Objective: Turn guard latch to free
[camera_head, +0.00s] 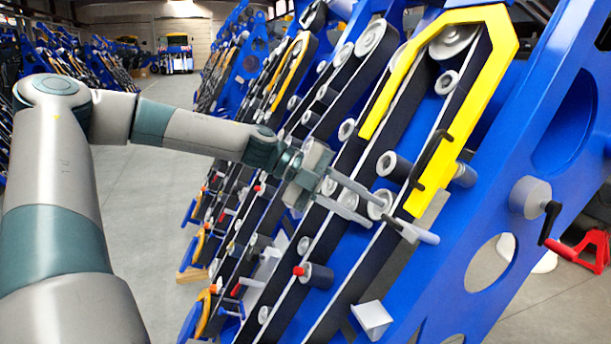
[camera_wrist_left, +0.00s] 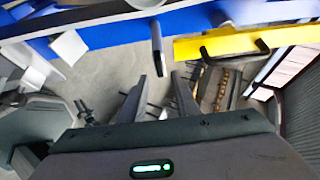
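The yellow guard (camera_head: 437,178) lies along the blue frame, with a black handle on its lower end; it also shows in the left wrist view (camera_wrist_left: 285,37). Just below its lower end is the guard latch (camera_head: 413,231), a small grey lever with its tip pointing right and slightly down. In the left wrist view the latch (camera_wrist_left: 157,45) juts toward the gap between my fingers. My left gripper (camera_head: 381,211) is open and empty, its fingertips just short of the latch with no clear contact. It also shows in the left wrist view (camera_wrist_left: 159,82). My right gripper is out of view.
Rollers and dark belts line the slanted blue frame (camera_head: 500,150). A grey crank with a black handle (camera_head: 549,222) sits to the right. A white bracket (camera_head: 371,318) sticks out below the latch. Open floor (camera_head: 150,200) lies to the left.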

